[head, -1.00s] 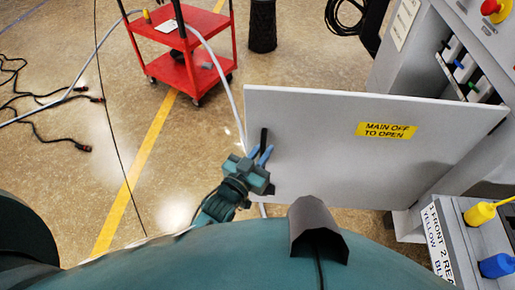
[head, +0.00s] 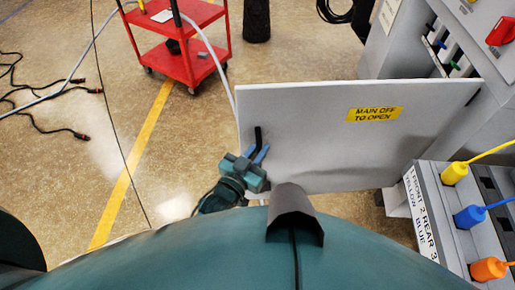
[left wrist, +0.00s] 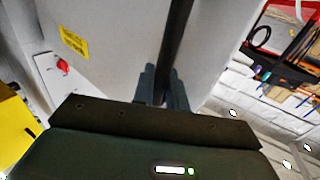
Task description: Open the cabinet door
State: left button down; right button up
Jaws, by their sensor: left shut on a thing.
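The cabinet door (head: 340,140) is a light grey panel with a yellow "MAIN OFF TO OPEN" label (head: 374,114). It stands swung out from the grey cabinet (head: 410,40) at the right in the head view. A black handle (head: 258,138) is near the door's left edge. My left gripper (head: 257,156) is shut on this handle. In the left wrist view the dark handle (left wrist: 173,50) runs between the two fingers, with the door face (left wrist: 120,40) behind it. My right gripper is not in view.
A red cart (head: 185,60) stands at the upper left on the open floor. Cables (head: 50,95) lie at the far left. A grey box with yellow, blue and orange plugs (head: 468,216) stands at the right, close to the door.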

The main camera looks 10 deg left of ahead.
pick_arm(q)
jog(key=shift+d, duration=0.15)
jog(key=c, duration=1.5)
grip_release()
jog(key=v, duration=1.3)
jog(key=shift+s+b, duration=0.1)
jog(key=shift+b, duration=0.3)
jog(key=shift+s+a+f+n+g+y, duration=0.45)
jog(key=shift+s+a+f+g+y, duration=0.55)
jog(key=shift+s+a+f+g, duration=0.3)
jog(key=shift+s+a+f+n+g+y, duration=0.45)
jog(key=shift+s+a+f+g+y, duration=0.6)
jog(key=shift+s+f+g, duration=0.5)
